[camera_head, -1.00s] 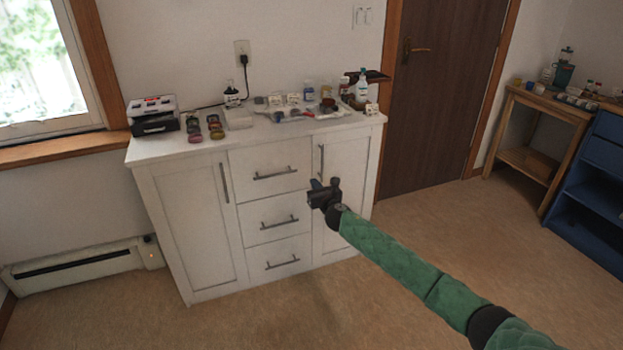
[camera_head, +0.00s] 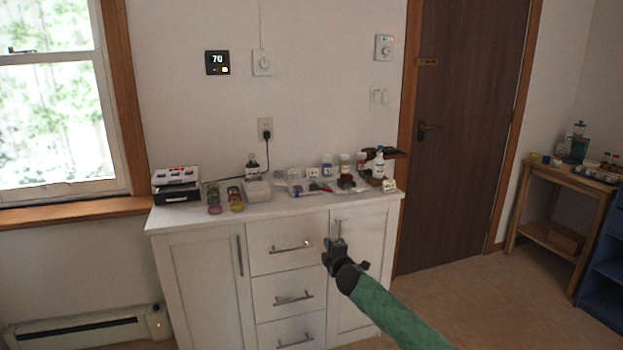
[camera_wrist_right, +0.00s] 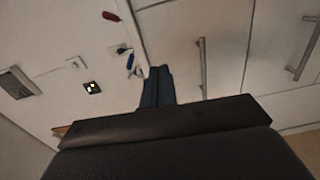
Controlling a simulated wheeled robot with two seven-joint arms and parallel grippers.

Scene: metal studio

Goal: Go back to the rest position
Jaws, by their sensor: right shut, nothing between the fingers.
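My right gripper (camera_head: 336,242) is in front of the white cabinet, near its drawers and right door, with its arm reaching in from the lower right. It is shut and holds nothing. In the right wrist view its fingers (camera_wrist_right: 157,86) are together, with the pale cabinet front and bar handles beyond. I cannot tell if it touches the cabinet. My left gripper is not in view.
The white cabinet (camera_head: 200,226) carries a black-and-white box (camera_head: 176,185), bottles and several small items. A window stands at left, a brown door (camera_head: 465,130) at right. A wooden side table (camera_head: 560,179) and blue shelf (camera_head: 606,262) are at far right. Floor is open before the door.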

